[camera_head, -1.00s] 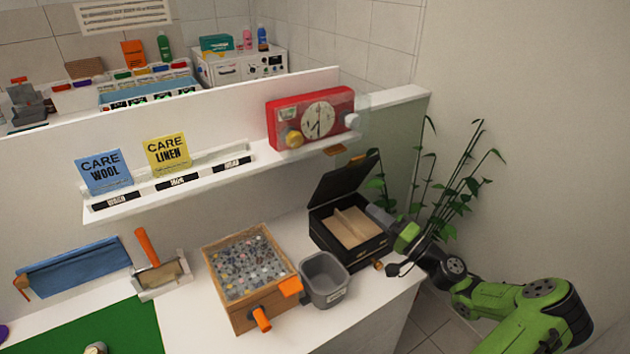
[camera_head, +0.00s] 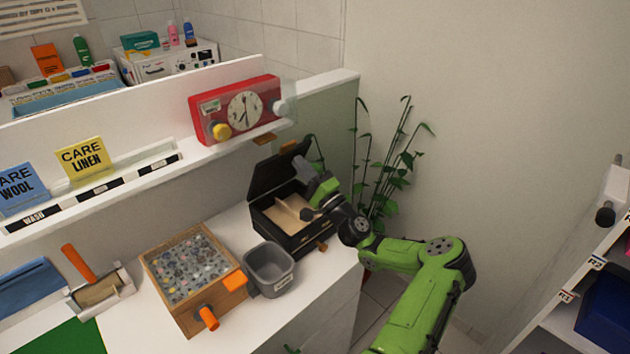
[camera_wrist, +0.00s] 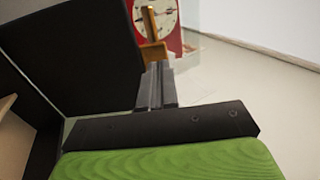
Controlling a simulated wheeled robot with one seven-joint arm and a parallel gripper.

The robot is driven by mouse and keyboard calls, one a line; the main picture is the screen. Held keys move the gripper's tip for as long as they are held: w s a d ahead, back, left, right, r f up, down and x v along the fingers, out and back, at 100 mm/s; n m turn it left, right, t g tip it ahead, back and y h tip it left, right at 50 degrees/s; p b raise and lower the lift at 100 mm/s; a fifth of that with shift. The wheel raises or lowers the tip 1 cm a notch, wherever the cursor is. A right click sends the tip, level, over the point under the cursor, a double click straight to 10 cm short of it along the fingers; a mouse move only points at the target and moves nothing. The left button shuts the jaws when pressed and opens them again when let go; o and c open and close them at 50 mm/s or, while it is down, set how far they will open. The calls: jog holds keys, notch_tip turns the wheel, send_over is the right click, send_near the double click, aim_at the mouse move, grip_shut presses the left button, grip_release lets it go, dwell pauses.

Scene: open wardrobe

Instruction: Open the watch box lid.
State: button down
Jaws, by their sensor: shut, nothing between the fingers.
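The black watch box (camera_head: 290,238) stands on the white counter near its right end. Its black lid (camera_head: 268,175) is raised at the back, and the light wooden inside with a divider (camera_head: 291,212) shows. In the wrist view the lid's dark panel (camera_wrist: 75,45) fills the upper left. My gripper (camera_head: 300,163) is at the right side of the raised lid, above the box's right edge. In the wrist view its fingers (camera_wrist: 156,82) are together and empty, just right of the lid. Whether they touch it, I cannot tell.
A grey bin (camera_head: 269,270) and a wooden box of small pieces (camera_head: 190,278) stand left of the watch box. A red clock unit (camera_head: 238,108) sits on the ledge behind. A plant (camera_head: 385,175) stands to the right.

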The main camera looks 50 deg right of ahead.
aim_at(287, 148)
jog(key=x, duration=0.3)
jog(key=shift+w+r, duration=0.1)
jog(key=shift+w, duration=0.1)
jog(key=w+r+p, duration=0.1)
jog(key=p, duration=0.1)
jog(key=shift+w+r+g+p, duration=0.2)
jog(key=shift+g+p, duration=0.2)
jog(key=shift+w+d+r+g+p, duration=0.1)
jog(key=shift+w+r+g+p, duration=0.25)
jog(key=shift+w+p, duration=0.3)
jog(key=shift+s+f, duration=0.1)
jog(key=shift+f, duration=0.2)
